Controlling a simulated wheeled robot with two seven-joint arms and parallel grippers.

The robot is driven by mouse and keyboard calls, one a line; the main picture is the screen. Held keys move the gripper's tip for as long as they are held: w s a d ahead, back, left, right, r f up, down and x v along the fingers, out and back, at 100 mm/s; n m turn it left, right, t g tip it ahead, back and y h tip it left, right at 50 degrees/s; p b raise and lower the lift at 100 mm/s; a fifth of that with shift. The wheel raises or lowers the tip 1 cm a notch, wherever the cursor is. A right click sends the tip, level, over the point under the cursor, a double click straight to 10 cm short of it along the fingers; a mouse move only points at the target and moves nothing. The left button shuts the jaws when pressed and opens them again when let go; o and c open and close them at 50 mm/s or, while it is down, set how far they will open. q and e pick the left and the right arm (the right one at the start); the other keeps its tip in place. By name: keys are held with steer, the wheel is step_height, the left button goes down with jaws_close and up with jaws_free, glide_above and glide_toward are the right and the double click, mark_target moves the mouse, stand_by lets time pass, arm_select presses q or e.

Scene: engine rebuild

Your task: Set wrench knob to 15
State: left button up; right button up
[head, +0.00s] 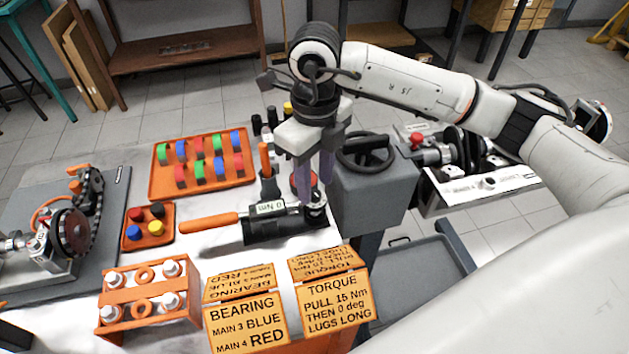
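The torque wrench lies in a dark cradle on the white table, with its orange handle (209,222) pointing left. Its display (270,208) reads 0 Nm. A dark round knob-like part (315,211) is at the wrench's right end. My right gripper (315,186) points down just above this end, its two purplish fingers apart. The fingers partly cover the area, so I cannot tell whether they touch the knob. My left gripper is not in view.
A grey box with a dark wheel (370,195) stands close right of my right gripper. An orange-handled tool (265,160) stands upright behind the wrench. An orange tray (163,187) holds coloured pieces. The torque sign (333,300) reads "pull 15 Nm then 0 deg".

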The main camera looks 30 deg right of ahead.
steer(key=shift+f, duration=0.9)
jaws_close()
steer(key=shift+f+n+b, duration=0.15)
steer(key=shift+n+b, duration=0.55)
steer(key=n+b, duration=0.3)
steer(key=n, duration=0.1)
steer(key=shift+b, duration=0.35)
steer(key=shift+n+b, duration=0.4)
steer(key=shift+n, duration=0.3)
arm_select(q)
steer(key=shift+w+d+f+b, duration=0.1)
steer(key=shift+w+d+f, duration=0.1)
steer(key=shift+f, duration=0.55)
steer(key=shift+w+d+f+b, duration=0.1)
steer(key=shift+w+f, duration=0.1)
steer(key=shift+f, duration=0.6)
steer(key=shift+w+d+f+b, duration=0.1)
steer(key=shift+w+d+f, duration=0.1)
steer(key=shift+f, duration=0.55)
arm_select(e)
steer(key=shift+n, duration=0.6)
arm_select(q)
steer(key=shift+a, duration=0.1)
